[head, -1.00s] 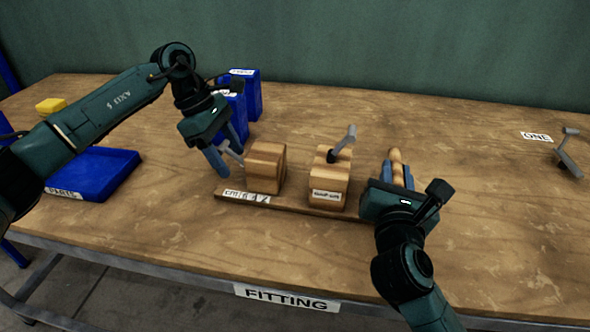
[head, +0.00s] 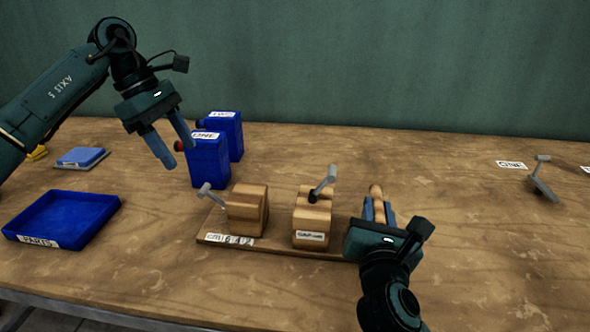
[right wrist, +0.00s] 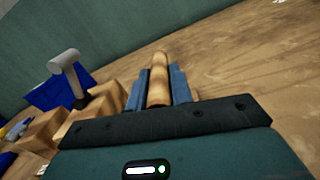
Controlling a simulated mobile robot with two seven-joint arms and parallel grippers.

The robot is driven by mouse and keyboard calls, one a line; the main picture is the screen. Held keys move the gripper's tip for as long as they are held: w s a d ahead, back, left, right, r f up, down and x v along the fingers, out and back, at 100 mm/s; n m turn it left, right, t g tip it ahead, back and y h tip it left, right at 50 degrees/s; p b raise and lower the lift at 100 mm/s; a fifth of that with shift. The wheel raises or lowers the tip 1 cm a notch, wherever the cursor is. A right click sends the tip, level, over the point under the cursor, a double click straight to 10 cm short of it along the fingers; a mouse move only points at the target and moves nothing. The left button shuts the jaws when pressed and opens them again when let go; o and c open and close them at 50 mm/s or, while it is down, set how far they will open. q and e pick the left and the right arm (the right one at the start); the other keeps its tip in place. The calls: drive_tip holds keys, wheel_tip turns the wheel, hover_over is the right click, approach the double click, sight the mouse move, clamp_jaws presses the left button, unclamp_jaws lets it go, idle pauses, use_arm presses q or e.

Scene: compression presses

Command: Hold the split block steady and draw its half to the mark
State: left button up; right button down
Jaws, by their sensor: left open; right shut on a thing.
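Two wooden blocks stand apart on a thin wooden base (head: 275,249), with a narrow gap between them; they look like the split block's halves. The left block (head: 247,214) has a grey crank handle (head: 211,195) on its left side. The right block (head: 312,222) carries a label and a grey lever (head: 323,182) on top. My right gripper (head: 378,207) is shut on a turned wooden handle (head: 376,191) at the base's right end; it also shows in the right wrist view (right wrist: 158,80). My left gripper (head: 179,154) is open, empty and raised, left of the blocks.
Blue boxes (head: 209,159) stand behind the blocks, close to my left gripper. A blue parts tray (head: 62,217) lies left. A grey lever piece (head: 542,178) lies right, by a "ONE" label (head: 511,165). The table's right side is mostly clear.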

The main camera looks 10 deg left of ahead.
drive_tip(key=c, duration=1.2)
unclamp_jaws()
drive_tip(key=shift+o, duration=0.2)
drive_tip(key=shift+s, duration=0.1)
